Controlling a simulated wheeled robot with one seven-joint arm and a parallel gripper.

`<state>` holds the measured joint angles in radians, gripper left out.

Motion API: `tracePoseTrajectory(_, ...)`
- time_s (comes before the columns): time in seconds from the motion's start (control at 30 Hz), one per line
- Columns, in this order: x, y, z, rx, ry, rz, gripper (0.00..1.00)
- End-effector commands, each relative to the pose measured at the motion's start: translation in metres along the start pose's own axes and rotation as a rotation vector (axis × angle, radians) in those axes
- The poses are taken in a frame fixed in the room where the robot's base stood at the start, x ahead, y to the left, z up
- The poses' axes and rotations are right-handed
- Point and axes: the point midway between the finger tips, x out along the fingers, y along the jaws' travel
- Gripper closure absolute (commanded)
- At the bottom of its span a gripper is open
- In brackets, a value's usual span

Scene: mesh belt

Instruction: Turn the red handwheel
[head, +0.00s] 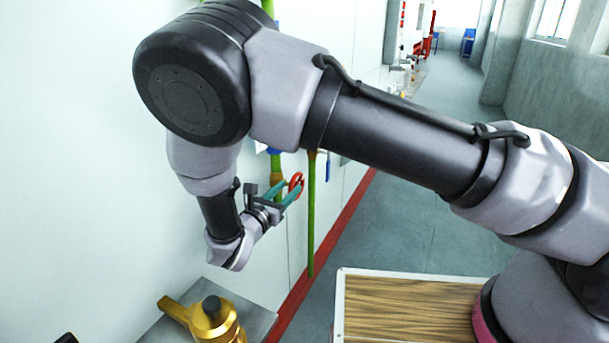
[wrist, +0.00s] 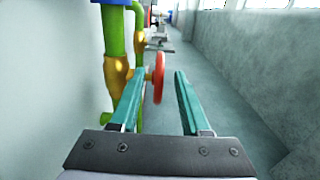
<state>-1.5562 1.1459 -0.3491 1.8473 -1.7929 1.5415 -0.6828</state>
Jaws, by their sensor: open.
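The red handwheel (wrist: 159,78) shows nearly edge-on in the wrist view, on a yellow valve body (wrist: 120,74) set in a green vertical pipe. In the head view the handwheel (head: 296,184) is small and partly covered by my gripper. My gripper (wrist: 158,75) is open, with two teal fingers pointing forward. In the wrist view the wheel appears between the fingers, nearer the left one. I cannot tell whether the fingers touch it or how far beyond the tips it is. My gripper also shows in the head view (head: 284,192), close by the wall pipes.
A pale wall (head: 100,210) runs along the left, with a red floor stripe (head: 326,250) at its foot. A yellow fitting (head: 212,318) sits on a grey surface below my arm. A wood-topped surface (head: 400,308) is at the lower right. The corridor floor (head: 400,230) is clear.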

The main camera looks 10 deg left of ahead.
Motion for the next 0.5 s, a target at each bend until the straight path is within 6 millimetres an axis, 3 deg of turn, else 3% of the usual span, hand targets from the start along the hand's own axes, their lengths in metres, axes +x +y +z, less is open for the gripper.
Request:
tracePoseTrajectory(0.3, 0.062, -0.001, 0.000, -0.002, 0.000, -0.005, 0.54)
tracePoseTrajectory(0.5, 0.083, -0.001, -0.001, -0.001, 0.002, -0.002, 0.54)
